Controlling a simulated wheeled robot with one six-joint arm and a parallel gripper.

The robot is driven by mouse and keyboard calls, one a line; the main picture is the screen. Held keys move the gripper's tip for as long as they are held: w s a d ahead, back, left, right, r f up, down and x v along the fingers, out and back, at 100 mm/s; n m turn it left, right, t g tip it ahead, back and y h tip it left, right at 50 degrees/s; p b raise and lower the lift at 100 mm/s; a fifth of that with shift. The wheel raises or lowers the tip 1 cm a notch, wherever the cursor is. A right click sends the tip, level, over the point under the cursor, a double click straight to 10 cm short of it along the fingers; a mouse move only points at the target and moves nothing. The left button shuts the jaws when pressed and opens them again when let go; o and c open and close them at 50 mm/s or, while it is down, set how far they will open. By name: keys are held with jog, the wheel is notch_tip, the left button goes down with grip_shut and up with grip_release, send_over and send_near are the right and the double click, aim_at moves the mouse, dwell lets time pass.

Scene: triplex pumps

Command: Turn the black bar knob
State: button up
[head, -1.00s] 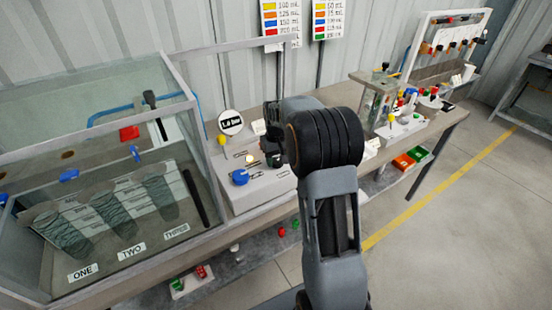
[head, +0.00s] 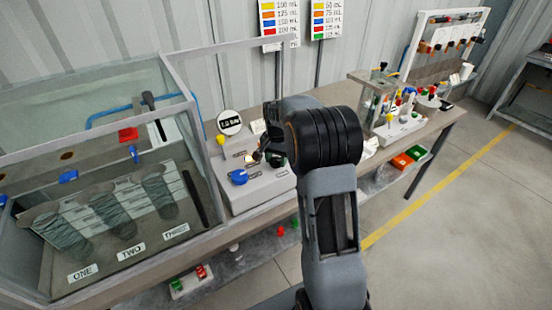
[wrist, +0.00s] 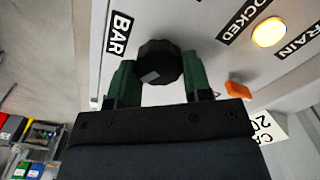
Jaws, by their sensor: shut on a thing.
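In the wrist view the black bar knob (wrist: 160,62) is a dark, many-sided knob on a pale panel, beside a label (wrist: 117,33) reading BAR. My gripper (wrist: 159,70) has one green finger on each side of the knob and is shut on it. In the head view my gripper (head: 275,158) shows only in part, over the right side of the pale control box (head: 262,190).
A lit amber lamp (wrist: 269,32) and an orange piece (wrist: 237,90) lie right of the knob in the wrist view. A blue knob (head: 238,177) and a yellow knob (head: 221,140) are on the box's left. A glass-walled tank (head: 110,150) stands left of it.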

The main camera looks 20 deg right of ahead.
aim_at(276, 160)
jog(key=shift+m, duration=0.5)
jog(key=o, duration=0.9)
notch_tip(276, 160, up, 14)
jog(key=shift+f, duration=0.1)
dwell(0.3)
dwell(0.5)
